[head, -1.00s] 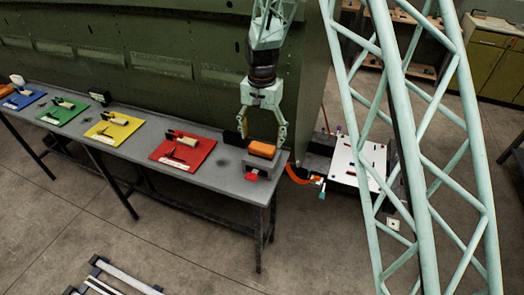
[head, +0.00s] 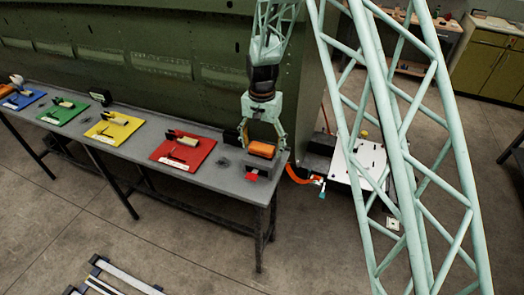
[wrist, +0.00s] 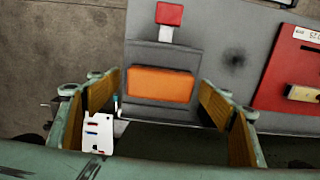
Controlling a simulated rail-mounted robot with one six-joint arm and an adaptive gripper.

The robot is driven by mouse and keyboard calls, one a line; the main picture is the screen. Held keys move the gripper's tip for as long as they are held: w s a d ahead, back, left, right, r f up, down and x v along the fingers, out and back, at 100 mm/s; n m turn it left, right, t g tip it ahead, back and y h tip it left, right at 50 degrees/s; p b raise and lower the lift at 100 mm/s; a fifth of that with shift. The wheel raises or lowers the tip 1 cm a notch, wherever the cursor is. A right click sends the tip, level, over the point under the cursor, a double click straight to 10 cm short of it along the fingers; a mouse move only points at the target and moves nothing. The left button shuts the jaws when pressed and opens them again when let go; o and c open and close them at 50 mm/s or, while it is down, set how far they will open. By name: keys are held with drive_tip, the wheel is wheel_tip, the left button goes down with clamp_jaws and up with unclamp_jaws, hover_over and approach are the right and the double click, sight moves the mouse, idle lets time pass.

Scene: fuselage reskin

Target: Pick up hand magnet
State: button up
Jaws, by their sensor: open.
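An orange block (head: 262,149) sits on a grey base at the right end of the long table; I cannot tell for sure that it is the hand magnet. My gripper (head: 264,142) points down over it with its fingers spread. In the wrist view the orange block (wrist: 160,86) shows between the two tan finger pads, apart from both. A small red block (head: 251,174) lies at the table's front edge; in the wrist view it has a pale stem toward the grey base.
The grey table (head: 228,177) also carries red (head: 184,151), yellow (head: 114,128), green (head: 64,111) and blue (head: 22,100) boards with tools. A dark box (head: 231,135) stands left of my gripper. The green fuselage panel (head: 150,60) rises close behind. A white-topped cart (head: 358,160) stands at right.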

sight(262, 146)
drive_tip(key=c, duration=1.1)
drive_tip(key=shift+r, duration=0.15)
drive_tip(key=shift+r, duration=1.7)
drive_tip(key=s+d, duration=0.1)
drive_tip(key=s, duration=0.4)
drive_tip(key=s+d+r+b, duration=0.1)
drive_tip(key=s+d, duration=0.1)
drive_tip(key=s, duration=0.3)
drive_tip(key=s+d, duration=0.1)
drive_tip(key=s, duration=0.4)
drive_tip(key=shift+s+d+r, duration=0.15)
drive_tip(key=shift+s+d, duration=0.05)
drive_tip(key=shift+d, duration=0.05)
drive_tip(key=o, duration=0.4)
drive_tip(key=shift+c, duration=0.9)
drive_tip(key=shift+w, duration=0.15)
